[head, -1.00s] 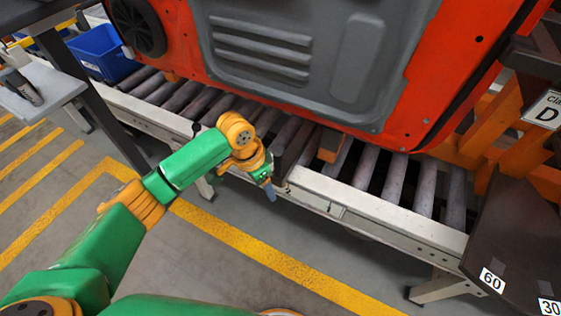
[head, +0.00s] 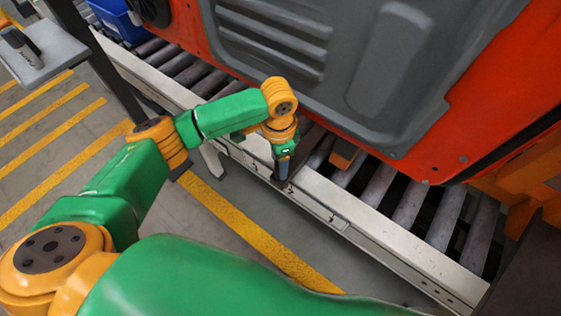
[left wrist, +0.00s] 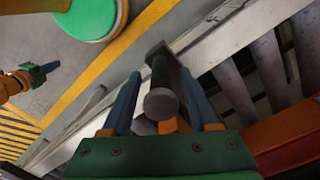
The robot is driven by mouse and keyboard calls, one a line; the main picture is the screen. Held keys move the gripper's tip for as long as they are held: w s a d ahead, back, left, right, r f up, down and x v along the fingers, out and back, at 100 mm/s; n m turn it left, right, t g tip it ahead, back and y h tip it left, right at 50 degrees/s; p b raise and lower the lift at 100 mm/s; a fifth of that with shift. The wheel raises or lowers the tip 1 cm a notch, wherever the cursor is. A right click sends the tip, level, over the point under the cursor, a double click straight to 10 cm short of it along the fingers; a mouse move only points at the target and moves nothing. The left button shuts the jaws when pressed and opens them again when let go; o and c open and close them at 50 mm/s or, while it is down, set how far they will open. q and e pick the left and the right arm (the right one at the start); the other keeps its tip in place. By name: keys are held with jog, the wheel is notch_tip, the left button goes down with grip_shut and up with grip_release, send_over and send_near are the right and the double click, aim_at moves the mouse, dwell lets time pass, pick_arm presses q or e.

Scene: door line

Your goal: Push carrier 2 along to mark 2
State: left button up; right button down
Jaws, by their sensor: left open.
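A large orange-red door panel with a grey inner plate (head: 395,65) stands over the roller conveyor; I cannot read a carrier number. A small orange block (head: 347,158) shows under its lower edge. My left gripper (head: 283,168) points down at the conveyor's near rail. In the left wrist view its blue fingers (left wrist: 160,105) are apart, with a dark post with a round end (left wrist: 162,100) between them; gaps show on both sides. What the post belongs to is unclear. Another gripper, apparently my right one (left wrist: 48,68), is over the floor at the left. No mark 2 is visible.
The pale conveyor rail (head: 340,215) runs from upper left to lower right, with rollers (head: 412,203) behind it. A blue bin (head: 112,18) and a grey table (head: 35,55) are at upper left. A dark panel (head: 530,275) is at lower right. Yellow-striped floor is open.

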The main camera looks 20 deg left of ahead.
pick_arm(q)
jog(key=shift+f, duration=0.65)
jog(key=shift+w+f, duration=0.15)
jog(key=shift+f, duration=0.15)
grip_shut()
jog(key=shift+r, duration=0.1)
dwell(0.5)
